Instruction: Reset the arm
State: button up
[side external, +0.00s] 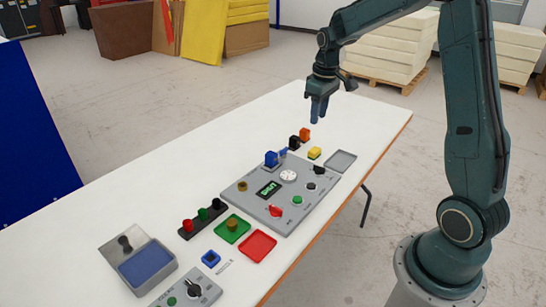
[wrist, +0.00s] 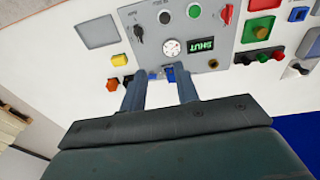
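My gripper (side external: 319,113) hangs above the far part of the white table (side external: 200,140), fingers pointing down. In the wrist view my gripper (wrist: 160,84) shows two fingers with a clear gap between them. It is open, and I see nothing held. The grey control panel (side external: 252,202) lies nearer the camera than the gripper. It carries a dial (side external: 288,176), knobs, a blue part (side external: 271,159) at its far edge and a display (wrist: 201,46) that reads "SHUT" in the wrist view. The fingertips appear near the blue part in the wrist view, but stand well above the table in the side view.
Orange (side external: 305,134), black (side external: 294,142) and yellow (side external: 314,153) pieces stand below the gripper.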

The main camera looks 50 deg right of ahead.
jog(key=s+a+r+t, duration=0.3)
jog(key=s+a+r, duration=0.8)
jog(key=s+a, duration=0.45)
jog(key=s+a+f+t, duration=0.1)
jog(key=s+a, duration=0.3)
jog(key=s, duration=0.3)
jog(key=shift+s+a+t+y, duration=0.15)
jog(key=shift+s+t+y, duration=0.1)
jog(key=shift+t+y, duration=0.05)
